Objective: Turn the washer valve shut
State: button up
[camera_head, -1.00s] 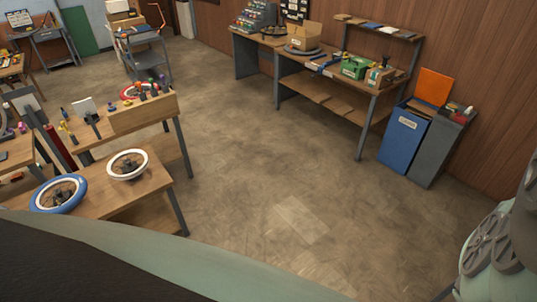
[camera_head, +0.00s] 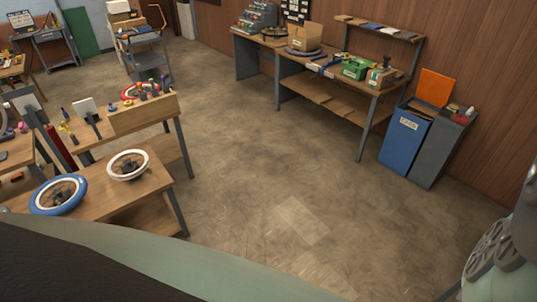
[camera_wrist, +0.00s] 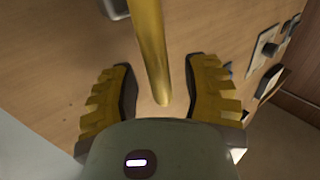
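In the wrist view, my gripper (camera_wrist: 160,104) has two yellow ridged fingers with dark inner pads, spread wide apart. A long yellow bar (camera_wrist: 150,45) reaches from the top edge down between the fingers, its rounded end close to the palm. A gap shows on each side of the bar, so neither finger appears to touch it. I cannot tell whether this bar is the washer valve's handle. No washer or valve is clearly recognisable in the head view, and my gripper does not show there.
Behind the bar is a wooden surface (camera_wrist: 60,60) with small items at its right. In the head view, a left bench (camera_head: 100,199) holds a blue wheel (camera_head: 58,194) and a white wheel (camera_head: 128,164). A blue bin (camera_head: 405,140) stands at right. The middle floor is clear.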

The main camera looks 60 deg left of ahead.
grip_shut()
dwell(0.5)
jog(key=s+f+m+g+h+b, duration=0.4)
jog(key=m+b, duration=0.8)
jog(key=b, duration=0.3)
jog(key=s+f+m+g+h+b, duration=0.4)
jog(key=m+b, duration=0.8)
jog(key=b, duration=0.3)
jog(key=g+h, duration=0.1)
jog(key=h, duration=0.1)
jog(key=shift+d+m+h, duration=0.3)
jog(key=shift+d+m, duration=0.05)
jog(key=shift+m, duration=0.05)
jog(key=shift+f, duration=0.1)
